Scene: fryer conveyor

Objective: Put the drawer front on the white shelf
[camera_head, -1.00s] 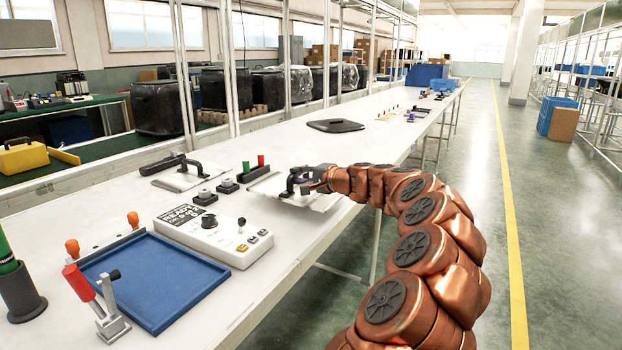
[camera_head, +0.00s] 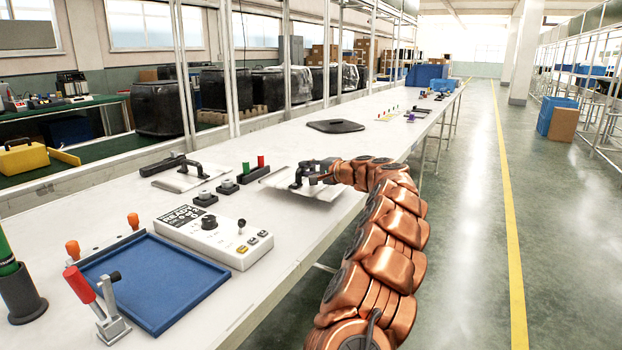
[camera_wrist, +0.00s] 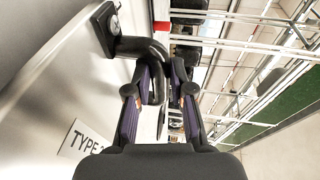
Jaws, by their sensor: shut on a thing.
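The drawer front is a pale flat panel (camera_head: 325,191) with a black bar handle (camera_head: 299,174). In the head view it is over the right edge of the long white worktop (camera_head: 250,133); I cannot tell if it touches it. My gripper (camera_head: 318,172) is shut on the handle. The wrist view shows the fingers (camera_wrist: 160,95) on either side of the black handle (camera_wrist: 143,48), and the panel (camera_wrist: 48,120) carries a label starting with "TYPE". No separate white shelf can be told apart from the worktop.
A second panel with a black handle (camera_head: 172,178) lies to the left. Near it are a white control box (camera_head: 205,237), a blue tray (camera_head: 195,262), a red-handled lever (camera_head: 98,305) and small red and green buttons (camera_head: 253,170). A dark flat plate (camera_head: 335,126) lies farther back.

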